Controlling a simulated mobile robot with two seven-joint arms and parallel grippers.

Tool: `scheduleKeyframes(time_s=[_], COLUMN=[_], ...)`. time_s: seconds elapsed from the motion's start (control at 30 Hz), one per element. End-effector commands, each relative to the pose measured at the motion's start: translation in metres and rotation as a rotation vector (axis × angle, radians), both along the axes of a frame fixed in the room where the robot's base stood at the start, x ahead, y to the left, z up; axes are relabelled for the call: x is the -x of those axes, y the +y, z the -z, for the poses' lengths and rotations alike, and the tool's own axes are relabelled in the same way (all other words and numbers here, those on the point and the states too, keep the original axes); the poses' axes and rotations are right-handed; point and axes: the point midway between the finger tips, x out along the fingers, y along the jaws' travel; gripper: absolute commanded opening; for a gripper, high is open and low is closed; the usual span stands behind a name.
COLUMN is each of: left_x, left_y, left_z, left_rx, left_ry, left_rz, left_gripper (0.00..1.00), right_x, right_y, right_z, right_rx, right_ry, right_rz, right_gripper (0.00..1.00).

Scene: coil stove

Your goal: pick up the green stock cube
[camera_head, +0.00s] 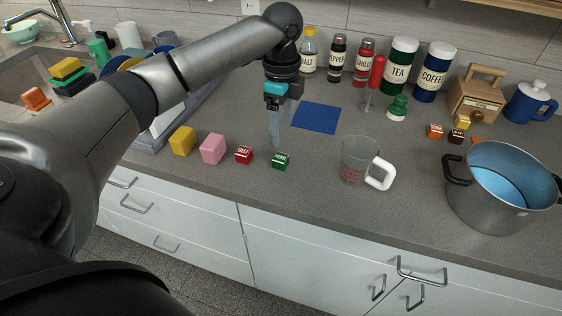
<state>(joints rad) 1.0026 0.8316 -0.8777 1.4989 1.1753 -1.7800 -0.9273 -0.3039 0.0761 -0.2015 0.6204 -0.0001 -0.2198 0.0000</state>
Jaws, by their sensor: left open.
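The green stock cube (281,160) sits on the grey counter near its front edge, with pale lettering on it. A red stock cube (244,155) lies just to its left. My left gripper (279,138) comes down from above, its fingers pointing at the counter just behind the green cube. It is open and holds nothing I can see. The gap between the fingers is hard to see from this angle. My right gripper is not in the head view.
A pink block (213,149) and a yellow block (182,139) stand further left. A measuring cup (354,162) is to the right, with a large pot (499,190) beyond it. A blue mat (317,118) lies behind. Jars and bottles line the wall.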

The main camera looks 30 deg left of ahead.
Motion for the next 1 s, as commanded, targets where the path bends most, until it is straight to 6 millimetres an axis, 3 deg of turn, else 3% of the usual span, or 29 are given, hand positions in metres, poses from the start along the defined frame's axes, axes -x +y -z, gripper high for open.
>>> scheduleKeyframes(time_s=[0.1, 0.37, 0.7, 1.0], left_x=[0.001, 0.0, 0.007, 0.006], left_y=[0.0, 0.0, 0.0, 0.0], left_z=[0.025, 0.045, 0.091, 0.095], left_rx=[-0.001, 0.0, -0.002, -0.001], left_ry=[0.001, -0.002, -0.001, -0.003], left_rz=[-0.002, -0.001, -0.001, 0.0], left_gripper=[0.78, 0.78, 0.78, 0.78], right_x=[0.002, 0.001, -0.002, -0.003], right_y=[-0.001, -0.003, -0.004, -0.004], right_z=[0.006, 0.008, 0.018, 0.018], right_rx=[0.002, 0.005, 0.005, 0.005], right_ry=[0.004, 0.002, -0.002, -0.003], right_rz=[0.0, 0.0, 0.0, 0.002], right_gripper=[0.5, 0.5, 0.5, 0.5])
